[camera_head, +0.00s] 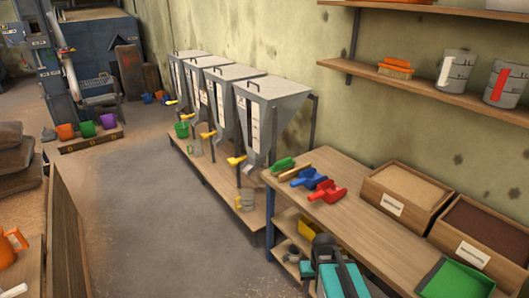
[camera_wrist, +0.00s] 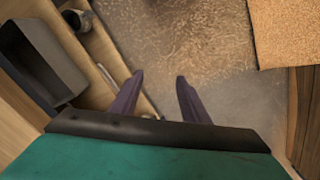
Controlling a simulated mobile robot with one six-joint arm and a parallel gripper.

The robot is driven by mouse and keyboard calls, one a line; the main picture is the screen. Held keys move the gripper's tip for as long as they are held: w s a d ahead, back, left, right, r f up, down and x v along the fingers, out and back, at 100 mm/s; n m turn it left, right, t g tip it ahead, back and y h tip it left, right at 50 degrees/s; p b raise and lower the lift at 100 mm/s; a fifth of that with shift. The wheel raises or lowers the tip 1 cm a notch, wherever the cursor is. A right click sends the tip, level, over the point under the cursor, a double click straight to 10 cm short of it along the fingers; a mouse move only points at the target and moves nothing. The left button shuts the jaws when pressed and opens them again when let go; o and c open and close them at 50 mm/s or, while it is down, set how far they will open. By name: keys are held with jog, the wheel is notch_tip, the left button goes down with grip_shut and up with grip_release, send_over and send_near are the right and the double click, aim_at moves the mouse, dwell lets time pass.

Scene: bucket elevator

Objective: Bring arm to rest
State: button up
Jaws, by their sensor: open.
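My gripper (camera_wrist: 158,82) shows in the wrist view with its two dark purple fingers spread apart and nothing between them. Bare, worn floor lies beyond the fingertips. In the head view, teal and dark parts of my arm stand at the bottom, beside the front of the wooden bench (camera_head: 345,215). The fingers cannot be made out in that view.
In the wrist view, a dark grey bin (camera_wrist: 42,65) and a dark round container (camera_wrist: 78,20) sit on wood at the left. Scoops (camera_head: 325,192), wooden bins (camera_head: 402,192) and a green tray (camera_head: 458,280) occupy the bench. Hoppers (camera_head: 262,110) line the wall. Floor (camera_head: 165,220) is clear at centre-left.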

jog(key=s+a+f+g+b, duration=0.1)
jog(key=s+f+g+b, duration=0.5)
jog(key=s+f, duration=2)
notch_tip(320, 180, down, 3)
jog(key=b, duration=0.4)
jog(key=shift+s+r, duration=0.2)
jog(key=shift+a, duration=0.1)
